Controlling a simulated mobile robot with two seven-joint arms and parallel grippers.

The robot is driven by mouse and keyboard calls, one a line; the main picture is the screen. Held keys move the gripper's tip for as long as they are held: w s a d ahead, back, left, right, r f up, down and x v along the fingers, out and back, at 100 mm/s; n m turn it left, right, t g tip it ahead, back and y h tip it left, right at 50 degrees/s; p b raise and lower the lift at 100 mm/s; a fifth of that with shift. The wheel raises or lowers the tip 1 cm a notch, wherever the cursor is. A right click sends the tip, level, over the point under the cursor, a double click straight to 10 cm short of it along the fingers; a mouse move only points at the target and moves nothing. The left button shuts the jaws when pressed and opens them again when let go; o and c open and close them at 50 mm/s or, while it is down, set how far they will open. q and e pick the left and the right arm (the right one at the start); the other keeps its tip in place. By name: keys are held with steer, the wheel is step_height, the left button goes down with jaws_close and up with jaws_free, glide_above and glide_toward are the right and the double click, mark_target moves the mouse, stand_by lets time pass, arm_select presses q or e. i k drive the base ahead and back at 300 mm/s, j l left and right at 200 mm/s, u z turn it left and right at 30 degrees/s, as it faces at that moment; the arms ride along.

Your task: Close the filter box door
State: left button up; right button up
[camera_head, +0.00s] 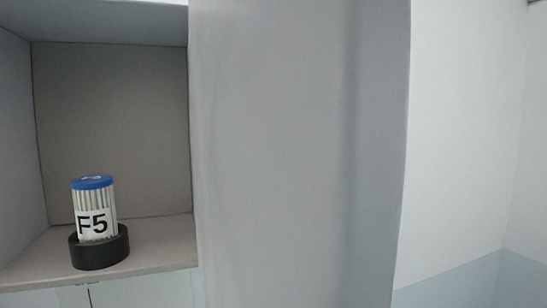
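The filter box (112,125) is open at the left of the head view, and I can see its grey inner walls and shelf. A large plain grey upright panel (290,150) fills the middle of the view, to the right of the opening. It looks like the filter box door standing open, but its hinge and handle cannot be made out. A white filter (97,205) with a blue cap and an "F5" label stands upright in a black round holder (99,253) on the shelf. Neither gripper is in view.
A white wall (465,130) with a blue-grey lower band (470,285) lies to the right of the panel. A pale cabinet front (140,290) shows below the shelf. No loose object shows in front of the opening.

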mark_target(299, 108)
steer(key=l+u, duration=0.75)
steer(key=u, duration=0.15)
steer(key=k+l+u, duration=0.1)
steer(key=l+u, duration=0.3)
